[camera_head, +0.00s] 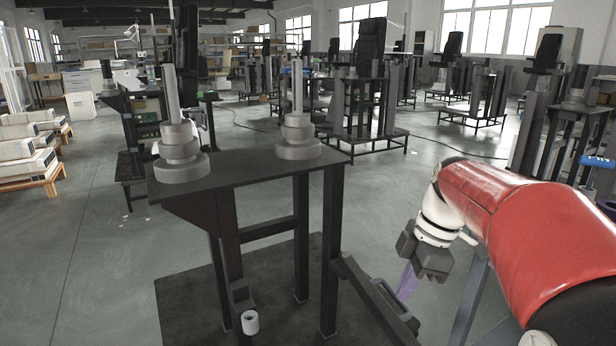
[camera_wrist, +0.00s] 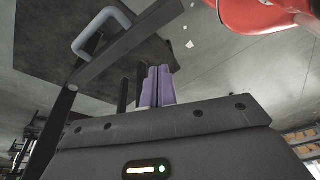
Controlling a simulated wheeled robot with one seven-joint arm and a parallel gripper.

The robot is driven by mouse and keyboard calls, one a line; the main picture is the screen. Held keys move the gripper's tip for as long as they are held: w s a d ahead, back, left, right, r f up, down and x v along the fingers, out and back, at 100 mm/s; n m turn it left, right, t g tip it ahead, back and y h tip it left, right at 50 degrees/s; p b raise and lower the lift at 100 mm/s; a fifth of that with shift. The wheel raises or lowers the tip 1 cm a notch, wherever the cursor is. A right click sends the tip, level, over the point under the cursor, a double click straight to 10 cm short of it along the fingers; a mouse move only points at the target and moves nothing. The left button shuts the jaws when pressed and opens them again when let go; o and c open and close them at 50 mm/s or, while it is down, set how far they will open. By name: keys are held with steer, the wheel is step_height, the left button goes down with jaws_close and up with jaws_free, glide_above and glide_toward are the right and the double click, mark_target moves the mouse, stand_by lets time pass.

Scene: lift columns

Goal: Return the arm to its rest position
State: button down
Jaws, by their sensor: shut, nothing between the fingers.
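My arm, with its red and white links, reaches in from the right edge of the head view. My gripper (camera_head: 405,287) hangs at its end, tilted down, to the right of the dark stand (camera_head: 240,176) and apart from the two lift columns. In the wrist view the purple fingers of my gripper (camera_wrist: 156,72) are together with nothing between them. The left grey lift column (camera_head: 180,153) and the right grey lift column (camera_head: 298,138) stand upright on the stand's top.
A dark sloping bar with a grey handle (camera_head: 408,287) is close beside my gripper; the handle also shows in the wrist view (camera_wrist: 84,45). A small white cylinder (camera_head: 250,322) sits low on the stand. Open floor (camera_head: 85,240) lies left; more stands fill the back.

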steer(key=s+a+f+m+t+h, duration=0.1)
steer(key=s+a+f+m+t, duration=0.1)
steer(key=s+m, duration=0.5)
steer(key=s+a+f+m+t+h, duration=0.2)
steer(key=s+m+t, duration=0.1)
steer(key=s+m, duration=0.5)
steer(key=shift+s+a+m+t, duration=0.2)
steer(key=shift+s+m+t, duration=0.1)
steer(key=shift+m, duration=0.6)
